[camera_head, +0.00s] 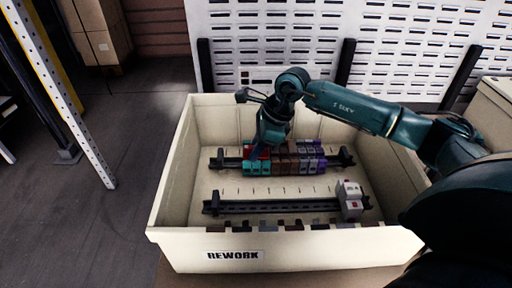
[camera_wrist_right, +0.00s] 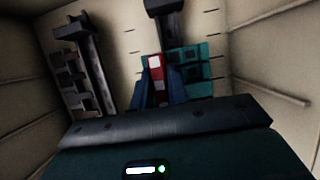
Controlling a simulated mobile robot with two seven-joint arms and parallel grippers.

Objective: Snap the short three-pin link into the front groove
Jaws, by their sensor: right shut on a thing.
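My right gripper (camera_head: 262,146) reaches down into the crate at the left end of the rear row of terminal blocks. In the wrist view its two dark blue fingers (camera_wrist_right: 158,92) are shut on a narrow red piece (camera_wrist_right: 155,68) with pale patches, likely the short link. Its pins cannot be made out. Teal terminal blocks (camera_wrist_right: 190,68) stand right beside it; in the head view (camera_head: 257,168) they are partly covered by the gripper. The row continues with brown, grey and purple blocks (camera_head: 308,160). I cannot tell whether the red piece touches the groove. My left gripper is not in view.
The cream REWORK crate (camera_head: 184,241) has high walls around the work. A front rail (camera_head: 270,206) is mostly bare, with a grey device (camera_head: 349,200) at its right end. Several dark and brown pieces line the crate's front edge. Clear floor lies between the rails.

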